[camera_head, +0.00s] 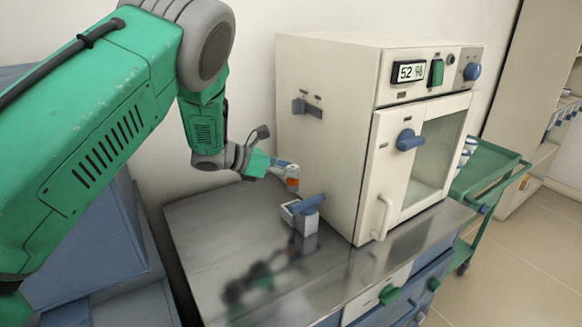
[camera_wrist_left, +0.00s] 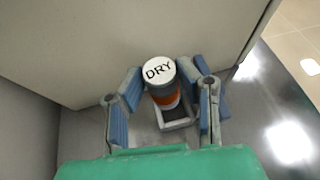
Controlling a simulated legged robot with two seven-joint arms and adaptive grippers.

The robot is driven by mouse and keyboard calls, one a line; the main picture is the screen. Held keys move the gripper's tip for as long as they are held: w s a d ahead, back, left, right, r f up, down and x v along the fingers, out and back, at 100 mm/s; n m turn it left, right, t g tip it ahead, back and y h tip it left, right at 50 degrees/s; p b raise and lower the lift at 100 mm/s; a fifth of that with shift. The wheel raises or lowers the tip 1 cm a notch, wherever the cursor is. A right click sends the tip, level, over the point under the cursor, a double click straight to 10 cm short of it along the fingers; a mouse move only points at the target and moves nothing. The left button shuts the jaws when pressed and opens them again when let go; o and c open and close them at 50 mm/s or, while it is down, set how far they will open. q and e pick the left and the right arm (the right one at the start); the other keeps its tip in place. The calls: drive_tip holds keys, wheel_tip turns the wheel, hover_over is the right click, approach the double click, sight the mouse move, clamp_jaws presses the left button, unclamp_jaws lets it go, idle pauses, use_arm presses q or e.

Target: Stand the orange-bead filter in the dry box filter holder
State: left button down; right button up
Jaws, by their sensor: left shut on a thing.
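The orange-bead filter (camera_head: 292,184) is a small cylinder with an orange band. In the left wrist view its white cap (camera_wrist_left: 159,70) reads "DRY" and the orange band shows below it. My left gripper (camera_head: 283,168) is shut on it, with blue finger pads on both sides in the wrist view (camera_wrist_left: 162,98). The filter holder (camera_head: 309,224) is a small white square cup low on the side of the cream dry box (camera_head: 325,150). The filter is above the holder, apart from it in the head view. My right gripper is not in view.
The steel bench top (camera_head: 225,235) is clear to the left of the holder. The box wall stands close to the gripper's right. A green cart (camera_head: 490,165) stands behind the box on the right.

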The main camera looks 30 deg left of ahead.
sight(291, 192)
use_arm(q)
drive_tip(key=shift+w+d+f, duration=0.15)
drive_tip(key=shift+d+f, duration=0.2)
drive_tip(key=shift+f, duration=0.45)
drive_tip(key=shift+d+f+b, duration=0.45)
drive_tip(key=shift+f+b, duration=0.3)
drive_tip(key=shift+f, duration=0.45)
drive_tip(key=f+b, duration=0.1)
drive_tip(key=a+f+b, duration=0.1)
drive_tip(key=f+b, duration=0.1)
drive_tip(key=shift+d+f+b, duration=0.1)
drive_tip(key=shift+f+b, duration=0.35)
drive_tip(key=shift+f, duration=0.1)
drive_tip(key=shift+d+f, duration=0.15)
drive_tip(key=shift+d, duration=0.1)
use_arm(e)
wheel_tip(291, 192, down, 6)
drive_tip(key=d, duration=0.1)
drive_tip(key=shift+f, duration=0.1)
